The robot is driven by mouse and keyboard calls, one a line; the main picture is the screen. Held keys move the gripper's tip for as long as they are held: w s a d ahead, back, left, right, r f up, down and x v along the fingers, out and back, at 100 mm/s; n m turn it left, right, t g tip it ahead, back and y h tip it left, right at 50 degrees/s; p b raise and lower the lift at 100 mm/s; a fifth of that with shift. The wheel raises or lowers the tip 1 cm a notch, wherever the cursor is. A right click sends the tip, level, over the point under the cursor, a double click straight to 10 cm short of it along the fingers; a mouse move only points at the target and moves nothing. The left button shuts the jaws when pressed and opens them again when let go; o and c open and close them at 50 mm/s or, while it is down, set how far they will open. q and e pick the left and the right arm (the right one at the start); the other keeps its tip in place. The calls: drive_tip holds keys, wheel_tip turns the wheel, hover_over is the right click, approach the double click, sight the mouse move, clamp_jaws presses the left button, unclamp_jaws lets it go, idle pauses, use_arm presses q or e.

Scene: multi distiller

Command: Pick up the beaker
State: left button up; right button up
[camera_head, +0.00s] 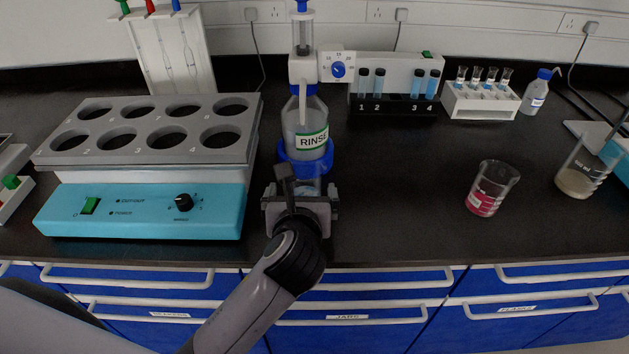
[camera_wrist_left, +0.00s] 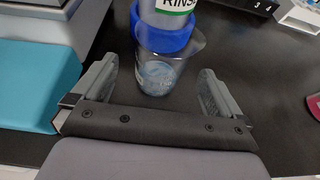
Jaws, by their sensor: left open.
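A clear glass beaker (camera_wrist_left: 160,74) with a little pale bluish liquid stands upright on the dark bench, directly in front of the blue base of the rinse bottle. In the head view this beaker (camera_head: 309,186) is mostly hidden behind my left gripper (camera_head: 300,196). In the wrist view my left gripper (camera_wrist_left: 157,80) is open, one finger to each side of the beaker, with gaps visible on both sides. Another beaker (camera_head: 491,188) with red liquid stands to the right. A third beaker (camera_head: 580,170) with cloudy liquid is at the far right. My right gripper is not in view.
A rinse bottle (camera_head: 305,127) with a pump rises behind the near beaker. A teal heating unit (camera_head: 140,210) with a grey block of round wells stands close on the left. Test-tube racks (camera_head: 393,105) are at the back. The bench between gripper and red beaker is clear.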

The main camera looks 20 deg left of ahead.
use_arm(q)
drive_tip(key=shift+w+a+f, duration=0.15)
drive_tip(key=shift+w+f, duration=0.2)
drive_tip(key=shift+w, duration=0.2)
drive_tip(key=x, duration=0.4)
drive_tip(key=shift+w+f+b, duration=0.25)
drive_tip(key=shift+f+b, duration=0.15)
drive_tip(key=shift+f, duration=0.15)
drive_tip(key=c, duration=1.2)
drive_tip(key=shift+r, duration=0.15)
